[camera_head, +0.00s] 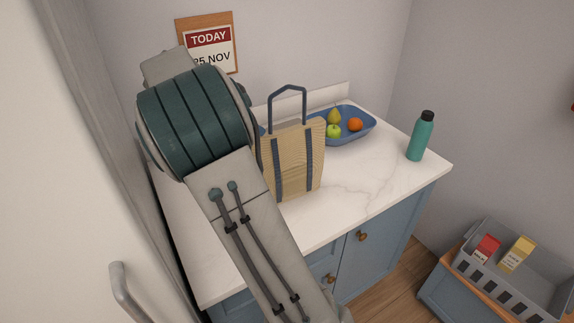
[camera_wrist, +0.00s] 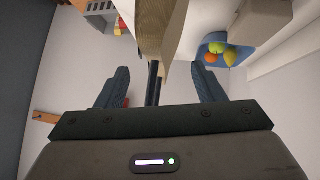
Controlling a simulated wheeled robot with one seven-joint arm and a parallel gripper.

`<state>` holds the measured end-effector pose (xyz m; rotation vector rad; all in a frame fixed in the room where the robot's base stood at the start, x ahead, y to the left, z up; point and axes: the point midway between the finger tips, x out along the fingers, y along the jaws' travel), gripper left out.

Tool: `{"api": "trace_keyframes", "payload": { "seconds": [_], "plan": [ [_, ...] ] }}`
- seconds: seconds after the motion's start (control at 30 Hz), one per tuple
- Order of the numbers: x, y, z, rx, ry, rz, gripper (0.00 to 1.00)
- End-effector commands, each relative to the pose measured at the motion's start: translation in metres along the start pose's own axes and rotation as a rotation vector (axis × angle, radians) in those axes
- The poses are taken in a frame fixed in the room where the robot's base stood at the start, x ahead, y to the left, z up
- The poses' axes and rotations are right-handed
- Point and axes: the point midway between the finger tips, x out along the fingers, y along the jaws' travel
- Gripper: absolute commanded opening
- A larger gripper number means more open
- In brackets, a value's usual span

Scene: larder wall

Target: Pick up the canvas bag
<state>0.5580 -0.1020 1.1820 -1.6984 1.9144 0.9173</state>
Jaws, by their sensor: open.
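The canvas bag (camera_head: 297,160) is tan with dark blue straps and a tall dark handle loop (camera_head: 287,92). It stands upright on the white counter in the head view, its left side partly hidden by my arm. In the wrist view the tan bag (camera_wrist: 150,18) shows at top centre, with a dark strip that looks like its handle (camera_wrist: 153,88) below it. My gripper (camera_wrist: 160,70) is open, one finger on each side of that strip in the picture, with gaps to both. Whether the strip is at fingertip depth is unclear. My gripper is hidden in the head view.
A blue tray (camera_head: 363,133) with fruit stands behind the bag to the right. A teal bottle (camera_head: 418,140) stands near the counter's right end. A grey crate (camera_head: 545,285) with two boxes sits lower right. The counter (camera_head: 355,190) is clear right of the bag.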

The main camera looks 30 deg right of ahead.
Motion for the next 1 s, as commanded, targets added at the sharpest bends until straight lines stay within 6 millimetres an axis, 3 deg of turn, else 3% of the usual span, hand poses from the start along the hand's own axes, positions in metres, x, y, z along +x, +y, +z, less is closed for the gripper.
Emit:
{"api": "trace_keyframes", "payload": {
  "seconds": [0.3, 0.6, 0.87, 1.0],
  "plan": [
    [0.029, 0.001, -0.003, -0.001, -0.001, 0.002, 0.62],
    [0.069, 0.000, -0.007, -0.002, 0.000, 0.000, 0.62],
    [0.074, -0.001, -0.005, -0.001, -0.001, -0.003, 0.62],
    [0.074, -0.001, -0.005, -0.001, -0.001, -0.003, 0.29]
  ]
}}
